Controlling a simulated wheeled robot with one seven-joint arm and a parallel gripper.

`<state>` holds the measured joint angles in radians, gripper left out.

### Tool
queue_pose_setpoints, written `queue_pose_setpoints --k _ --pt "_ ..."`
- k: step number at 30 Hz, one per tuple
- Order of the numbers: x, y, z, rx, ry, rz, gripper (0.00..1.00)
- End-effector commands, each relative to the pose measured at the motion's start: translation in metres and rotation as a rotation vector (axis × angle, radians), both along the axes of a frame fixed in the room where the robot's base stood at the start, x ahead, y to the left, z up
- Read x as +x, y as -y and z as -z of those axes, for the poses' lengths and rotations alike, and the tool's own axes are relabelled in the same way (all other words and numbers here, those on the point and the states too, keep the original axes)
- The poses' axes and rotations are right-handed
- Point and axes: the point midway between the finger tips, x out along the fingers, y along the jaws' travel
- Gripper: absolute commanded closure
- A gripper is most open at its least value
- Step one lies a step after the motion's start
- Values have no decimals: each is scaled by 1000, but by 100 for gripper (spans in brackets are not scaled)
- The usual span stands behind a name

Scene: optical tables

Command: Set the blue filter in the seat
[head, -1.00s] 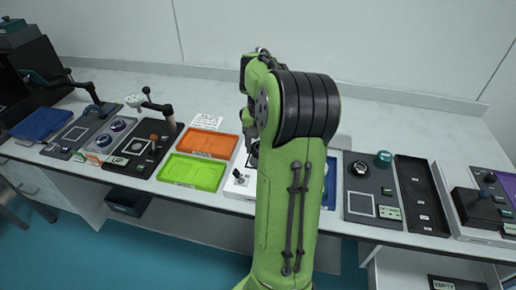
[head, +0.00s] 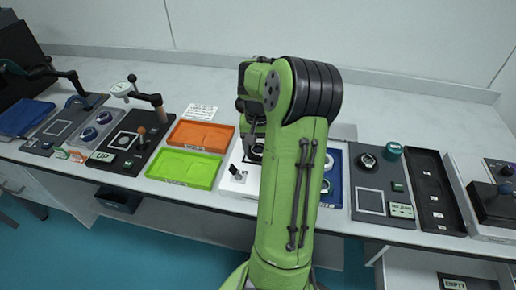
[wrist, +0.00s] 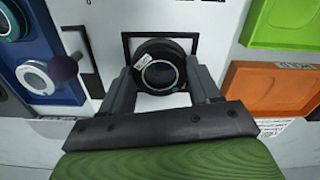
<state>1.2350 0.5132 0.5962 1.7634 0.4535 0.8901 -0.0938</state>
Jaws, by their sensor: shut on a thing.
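My gripper (wrist: 162,84) is shut on a round black-rimmed filter (wrist: 160,48) in the wrist view. Its glass looks dark with a bluish tint, and a small white label sits on its rim. The filter is over a black square outline (wrist: 127,50) on a white board; I cannot tell whether it touches the board. In the head view my gripper (head: 252,150) is above the white board (head: 238,188), largely hidden by my green arm. I cannot make out the seat for certain.
Orange (head: 202,135) and green (head: 185,167) trays lie left of the white board. A blue tray (head: 333,190) with round pieces is partly behind my arm. Right of it are a dark panel (head: 369,201) and a black tray (head: 437,212).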

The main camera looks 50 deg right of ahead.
Motion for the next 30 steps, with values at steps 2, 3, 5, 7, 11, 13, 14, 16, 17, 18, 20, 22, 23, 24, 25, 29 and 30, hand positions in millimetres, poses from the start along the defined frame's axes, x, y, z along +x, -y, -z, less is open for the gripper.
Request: queue_pose_setpoints --k 2,3,5,7,11,13,14,16,17,18,20,22,23,24,25,29,30 --pt "0 0 -1 0 0 0 70" --pt "0 0 -1 0 0 0 70" --pt "0 0 2 0 0 -1 70" --pt "0 0 4 0 0 -1 70" --pt "0 0 9 2 -2 -1 70" --pt "-1 -1 13 4 -3 -1 70" --pt "-1 -1 14 6 -4 -1 70" --pt "-1 -1 15 8 -6 -1 70" --pt "-1 -2 15 8 -6 -1 70" --pt "-1 -2 15 9 -6 -1 32" --pt "-1 -1 15 9 -6 -1 23" --pt "-2 -1 15 9 -6 0 13" --pt "-2 -1 14 9 -6 0 13" --pt "-2 -1 11 9 -6 1 13" --pt "-2 -1 7 9 -6 1 13" --pt "-2 0 -23 5 -6 2 13" --pt "-1 0 -36 3 -3 0 13"
